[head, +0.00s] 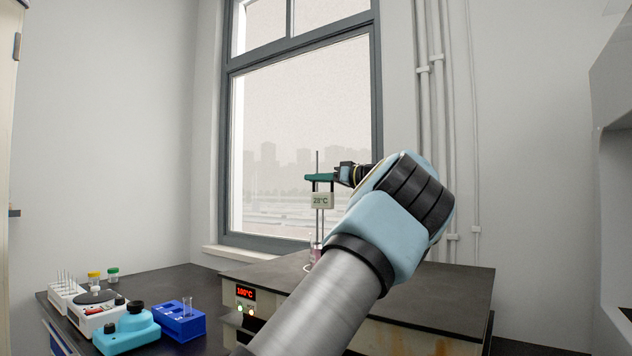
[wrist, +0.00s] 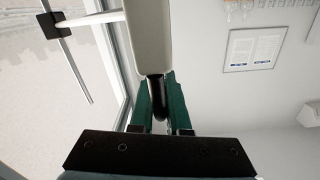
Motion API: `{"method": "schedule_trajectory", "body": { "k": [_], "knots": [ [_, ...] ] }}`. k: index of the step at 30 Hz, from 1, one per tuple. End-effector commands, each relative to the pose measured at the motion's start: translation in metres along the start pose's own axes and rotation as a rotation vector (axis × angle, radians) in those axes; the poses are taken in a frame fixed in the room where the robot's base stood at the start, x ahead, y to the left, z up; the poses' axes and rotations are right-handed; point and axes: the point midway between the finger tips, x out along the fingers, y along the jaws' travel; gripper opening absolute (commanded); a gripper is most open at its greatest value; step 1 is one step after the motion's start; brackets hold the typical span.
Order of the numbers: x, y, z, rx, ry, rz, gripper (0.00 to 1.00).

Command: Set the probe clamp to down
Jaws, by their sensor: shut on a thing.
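The probe clamp is a pale box with a 28°C display (head: 321,200), beside a thin upright rod (head: 317,160) above the heating bench. In the wrist view the pale box (wrist: 150,38) joins the rod (wrist: 78,70) through a white arm and a black block (wrist: 54,25). My gripper (head: 319,177) has green fingers and is at the top of the box. In the wrist view my gripper (wrist: 158,92) is shut on a dark part of the clamp between its fingers. A glass vessel with pinkish contents (head: 316,252) stands below, partly hidden by my arm.
The dark-topped heating bench (head: 440,290) shows a red 100°C display (head: 246,293). A blue rack (head: 180,322), a light-blue device (head: 128,330) and a white stirrer (head: 92,310) stand at the lower left. A window (head: 300,130) is behind the stand.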

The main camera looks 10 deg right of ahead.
Motion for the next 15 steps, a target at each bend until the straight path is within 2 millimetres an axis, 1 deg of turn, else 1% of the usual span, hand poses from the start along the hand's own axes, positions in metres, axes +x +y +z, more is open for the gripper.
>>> {"method": "schedule_trajectory", "body": {
  "k": [1, 3, 4, 11, 15],
  "knots": [
    [0.0004, 0.0000, 0.0070, 0.006, -0.012, -0.007, 0.00],
    [0.0005, 0.0002, 0.0077, 0.006, -0.013, -0.007, 0.00],
    [0.0005, 0.0002, 0.0079, 0.007, -0.014, -0.007, 0.17],
    [0.0004, 0.0004, 0.0059, 0.005, -0.010, -0.005, 0.42],
    [0.0003, 0.0004, 0.0048, 0.004, -0.008, -0.004, 0.42]
  ]
}}
